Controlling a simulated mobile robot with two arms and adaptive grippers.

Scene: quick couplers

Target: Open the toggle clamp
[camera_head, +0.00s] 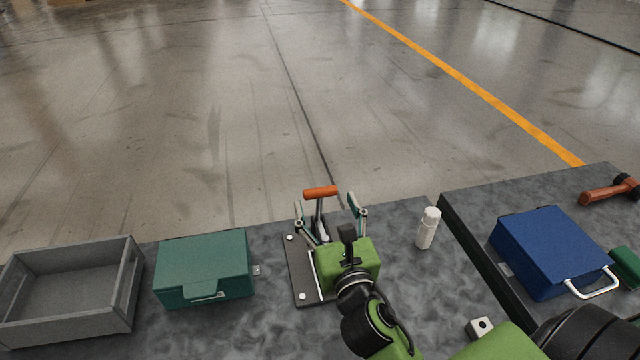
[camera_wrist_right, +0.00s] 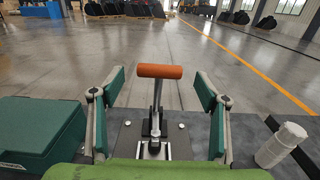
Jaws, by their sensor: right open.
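The toggle clamp stands on a dark base plate (camera_head: 299,272) on the table. Its orange handle (camera_head: 320,192) tops a metal lever that stands upright. In the right wrist view the orange handle (camera_wrist_right: 159,72) is centred between the two spread fingers. My right gripper (camera_head: 330,215) is open, with one finger on each side of the lever and a gap on both sides. It also shows in the right wrist view (camera_wrist_right: 158,90). The lower part of the clamp is partly hidden by my right gripper's body in the head view. My left gripper is not in view.
A grey open crate (camera_head: 128,285) and a green box (camera_head: 203,265) stand to the left. A white bottle (camera_head: 428,228) stands right of the clamp. A blue case (camera_head: 550,250), an orange-handled tool (camera_head: 605,193) and a small metal block (camera_head: 481,327) are farther right.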

